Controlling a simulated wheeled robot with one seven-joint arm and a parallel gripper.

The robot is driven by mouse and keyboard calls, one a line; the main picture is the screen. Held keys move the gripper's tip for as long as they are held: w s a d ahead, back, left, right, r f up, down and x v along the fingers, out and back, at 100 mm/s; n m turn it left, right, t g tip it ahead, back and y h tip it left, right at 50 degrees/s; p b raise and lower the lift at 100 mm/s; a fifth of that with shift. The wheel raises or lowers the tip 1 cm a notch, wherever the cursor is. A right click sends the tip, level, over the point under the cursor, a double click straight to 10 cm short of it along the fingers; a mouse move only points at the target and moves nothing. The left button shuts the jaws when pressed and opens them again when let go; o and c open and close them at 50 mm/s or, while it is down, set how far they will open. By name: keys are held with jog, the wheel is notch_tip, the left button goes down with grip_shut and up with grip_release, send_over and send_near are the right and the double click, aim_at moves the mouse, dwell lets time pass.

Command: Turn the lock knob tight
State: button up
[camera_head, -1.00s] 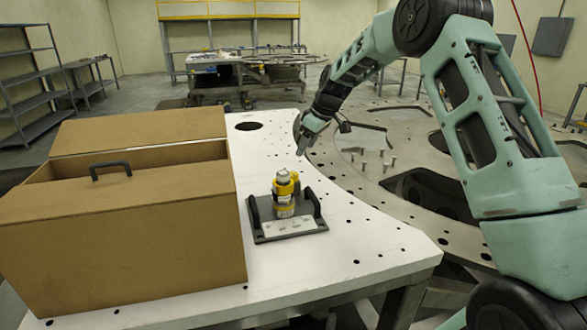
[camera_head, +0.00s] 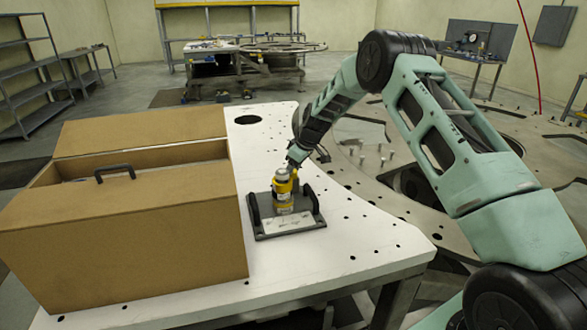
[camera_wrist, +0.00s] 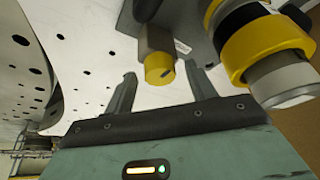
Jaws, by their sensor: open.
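A grey base plate (camera_head: 264,231) with two black handles lies on the white table. A yellow and silver cylinder (camera_head: 282,198) stands upright on it, and shows large at the upper right of the wrist view (camera_wrist: 268,48). A smaller side knob (camera_wrist: 159,69) with a yellow end, which looks like the lock knob, sticks out beside the cylinder. My gripper (camera_wrist: 160,74) is open, its two fingers on either side of the knob's end in the picture. I cannot tell whether they touch it. In the head view my gripper (camera_head: 293,166) is just behind the cylinder, its fingertips partly hidden.
A large brown box (camera_head: 130,235) with a black handle stands left of the plate. The white table (camera_head: 370,250) has many holes and is clear to the right. A large round metal plate with several upright pins (camera_head: 383,160) lies behind right.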

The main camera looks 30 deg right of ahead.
jog(key=c, duration=1)
jog(key=shift+m+b, duration=0.35)
jog(key=shift+m, duration=0.05)
jog(key=m+h+b, duration=0.1)
jog(key=m+b, duration=0.1)
jog(key=shift+a+f+m+t, duration=0.1)
jog(key=shift+a+m+t, duration=0.05)
jog(key=shift+m+t, duration=0.2)
jog(key=m+h+b, duration=0.1)
jog(key=m+h, duration=0.1)
jog(key=m, duration=0.2)
jog(key=shift+a+m, duration=0.15)
jog(key=shift+m, duration=0.1)
jog(key=m+h, duration=0.2)
jog(key=m, duration=0.3)
jog(key=shift+a+m+g+h+b, duration=0.1)
jog(key=shift+m+g+h+b, duration=0.3)
jog(key=shift+m, duration=0.85)
jog(key=shift+m+g+h, duration=0.1)
jog(key=shift+m+g, duration=0.45)
jog(key=shift+m, duration=0.7)
jog(key=shift+w, duration=0.1)
